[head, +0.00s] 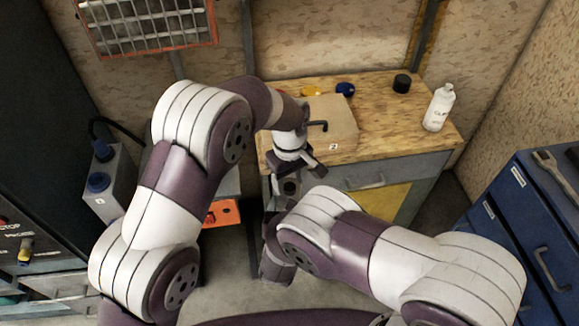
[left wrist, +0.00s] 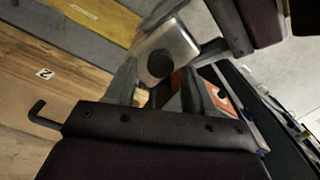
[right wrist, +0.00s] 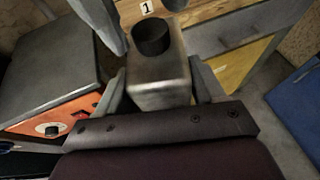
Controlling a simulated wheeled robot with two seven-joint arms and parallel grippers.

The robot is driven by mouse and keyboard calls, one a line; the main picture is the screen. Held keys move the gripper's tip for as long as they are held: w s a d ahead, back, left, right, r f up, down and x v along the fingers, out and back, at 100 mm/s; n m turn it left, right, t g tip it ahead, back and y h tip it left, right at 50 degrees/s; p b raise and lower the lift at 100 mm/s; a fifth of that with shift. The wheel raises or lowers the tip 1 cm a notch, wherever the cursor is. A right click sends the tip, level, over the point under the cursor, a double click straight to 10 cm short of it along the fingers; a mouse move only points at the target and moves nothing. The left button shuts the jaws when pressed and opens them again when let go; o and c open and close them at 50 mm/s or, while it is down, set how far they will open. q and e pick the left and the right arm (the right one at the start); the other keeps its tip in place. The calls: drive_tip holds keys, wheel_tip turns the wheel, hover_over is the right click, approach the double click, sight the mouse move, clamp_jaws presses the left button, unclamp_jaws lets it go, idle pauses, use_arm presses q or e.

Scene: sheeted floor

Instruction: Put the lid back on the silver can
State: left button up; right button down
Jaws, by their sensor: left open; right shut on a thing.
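The silver can (right wrist: 160,75) is a boxy metal can, held upright between the fingers of my right gripper (right wrist: 160,95) in front of the bench. A dark round piece (right wrist: 152,37) sits at its top and looks raised in the right wrist view. In the left wrist view the can (left wrist: 178,45) shows this as a dark circle; I cannot tell if it is lid or neck. My left gripper (head: 294,170) is open, its fingers close to the can's top (head: 287,188). A black cylinder (head: 402,83), possibly a lid, stands at the back of the bench.
The wooden bench (head: 385,130) carries a box (head: 335,112) with a black hook, a blue cap (head: 346,89), a yellow item (head: 312,91) and a white bottle (head: 439,107). A grey case (head: 112,178) stands left. Blue drawers (head: 520,215) stand right.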

use_arm(q)
drive_tip(key=shift+f, duration=0.9)
clamp_jaws()
drive_tip(key=m, duration=0.3)
drive_tip(key=shift+m, duration=0.4)
drive_tip(key=m, duration=0.3)
drive_tip(key=shift+m, duration=0.4)
drive_tip(key=m, duration=0.3)
drive_tip(key=shift+m, duration=0.4)
drive_tip(key=m, duration=0.9)
drive_tip(key=shift+m, duration=0.4)
drive_tip(key=shift+o, duration=0.7)
unclamp_jaws()
